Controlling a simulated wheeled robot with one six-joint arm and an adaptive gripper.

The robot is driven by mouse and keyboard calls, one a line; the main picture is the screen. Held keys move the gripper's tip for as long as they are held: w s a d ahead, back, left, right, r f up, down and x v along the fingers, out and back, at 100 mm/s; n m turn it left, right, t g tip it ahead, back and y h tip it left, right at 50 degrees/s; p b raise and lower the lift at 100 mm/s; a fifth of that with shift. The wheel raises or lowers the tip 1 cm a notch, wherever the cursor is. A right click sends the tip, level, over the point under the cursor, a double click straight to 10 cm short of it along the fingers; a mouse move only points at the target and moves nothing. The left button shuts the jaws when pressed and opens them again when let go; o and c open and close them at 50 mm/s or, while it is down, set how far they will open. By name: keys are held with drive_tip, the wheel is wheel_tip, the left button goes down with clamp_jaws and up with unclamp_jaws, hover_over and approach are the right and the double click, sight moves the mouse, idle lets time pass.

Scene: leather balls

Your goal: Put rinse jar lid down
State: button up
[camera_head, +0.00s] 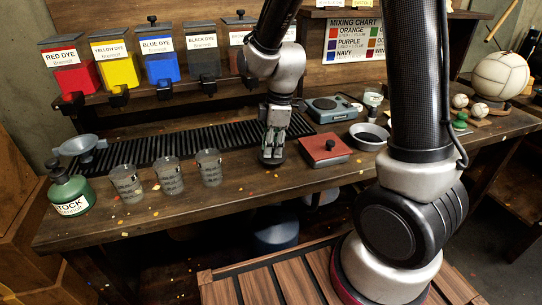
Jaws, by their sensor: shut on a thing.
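Three clear cups (168,174) stand to the left, with a green stock bottle (70,190) beyond. The red block (324,149), a grey scale (331,108) and the bowl (369,135) are to the right. A ribbed black rack (180,142) runs behind. Bare wood lies around the lid.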

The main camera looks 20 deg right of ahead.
drive_tip(key=shift+f, duration=1.5)
drive_tip(key=shift+f, duration=0.2)
drive_tip(key=o, duration=0.9)
drive_tip(key=shift+c, duration=0.2)
wheel_tip(320, 180, up, 12)
drive_tip(key=d+r, duration=0.1)
drive_tip(key=d, duration=0.1)
drive_tip(key=s+d+r+m+t, duration=0.1)
drive_tip(key=s+d+r+m, duration=0.2)
drive_tip(key=s+d+m, duration=0.1)
drive_tip(key=s+d+r+m+t+h, duration=0.1)
drive_tip(key=s+d+r+m, duration=0.2)
drive_tip(key=s+m, duration=0.3)
drive_tip(key=s+d+r+m+t, duration=0.2)
drive_tip(key=s+d+m, duration=0.3)
drive_tip(key=s, duration=0.4)
drive_tip(key=shift+d+r+m, duration=0.4)
drive_tip(key=shift+d+r, duration=0.1)
drive_tip(key=shift+r, duration=0.3)
